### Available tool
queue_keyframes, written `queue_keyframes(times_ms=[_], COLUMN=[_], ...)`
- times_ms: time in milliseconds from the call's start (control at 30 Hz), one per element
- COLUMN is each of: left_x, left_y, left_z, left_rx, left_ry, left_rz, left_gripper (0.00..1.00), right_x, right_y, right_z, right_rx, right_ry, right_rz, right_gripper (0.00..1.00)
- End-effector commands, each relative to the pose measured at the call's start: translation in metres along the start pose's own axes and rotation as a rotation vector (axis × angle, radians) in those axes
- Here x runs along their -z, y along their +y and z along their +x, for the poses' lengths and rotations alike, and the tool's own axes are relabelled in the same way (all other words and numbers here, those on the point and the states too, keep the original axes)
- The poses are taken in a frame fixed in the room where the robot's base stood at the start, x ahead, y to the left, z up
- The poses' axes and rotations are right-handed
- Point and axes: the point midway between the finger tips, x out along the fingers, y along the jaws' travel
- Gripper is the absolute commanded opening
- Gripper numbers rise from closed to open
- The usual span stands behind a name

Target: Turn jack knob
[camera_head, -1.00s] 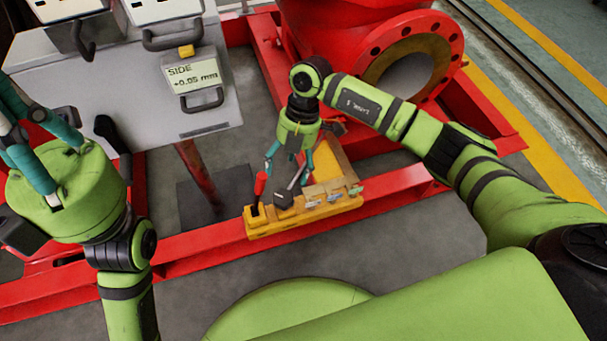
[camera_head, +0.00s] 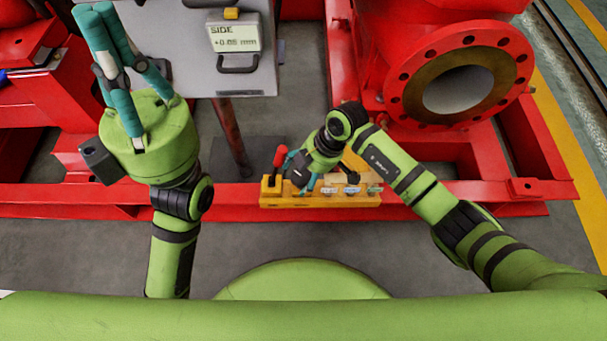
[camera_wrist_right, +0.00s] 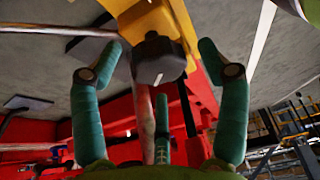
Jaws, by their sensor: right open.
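A dark faceted knob (camera_wrist_right: 158,60) shows near the top centre of the right wrist view, in front of a yellow part. In the head view a dark block-like thing (camera_head: 298,172) on the yellow tool holder (camera_head: 320,201) looks like the same knob, partly hidden by my right gripper. My right gripper (camera_head: 304,172) is over the holder, pointing down and left. In the wrist view its teal fingers (camera_wrist_right: 159,54) are spread open on either side of the knob; I cannot tell whether they touch it. My left gripper (camera_head: 112,45) is raised at the left, away from the holder.
A red-handled tool (camera_head: 279,158) stands in the holder just left of the knob. The holder is at the red frame rail (camera_head: 430,203). A grey panel with a "SIDE +0.05 mm" display (camera_head: 235,38) is behind left, and a red flanged pipe (camera_head: 515,75) is at right.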

Motion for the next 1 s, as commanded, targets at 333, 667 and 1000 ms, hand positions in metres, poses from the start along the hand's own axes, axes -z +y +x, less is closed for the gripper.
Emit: queue_keyframes(times_ms=[333, 667, 1000], left_x=[0.0, 0.0001, 0.0033], left_y=[0.0001, 0.0002, -0.0004], left_z=[0.0013, 0.0018, 0.0028], left_rx=[-0.001, -0.001, 0.007], left_ry=[0.003, 0.003, -0.001], left_rz=[0.0, 0.0, -0.002], left_gripper=[0.0, 0.0, 0.0], right_x=[0.0001, 0.0016, 0.004], right_y=[-0.0002, -0.0011, -0.0011], right_z=[0.0008, 0.0011, 0.0003], right_rx=[0.0, 0.005, 0.059], right_ry=[-0.001, 0.002, 0.004], right_rz=[-0.001, -0.008, -0.134], right_gripper=[0.43, 0.21, 0.21])
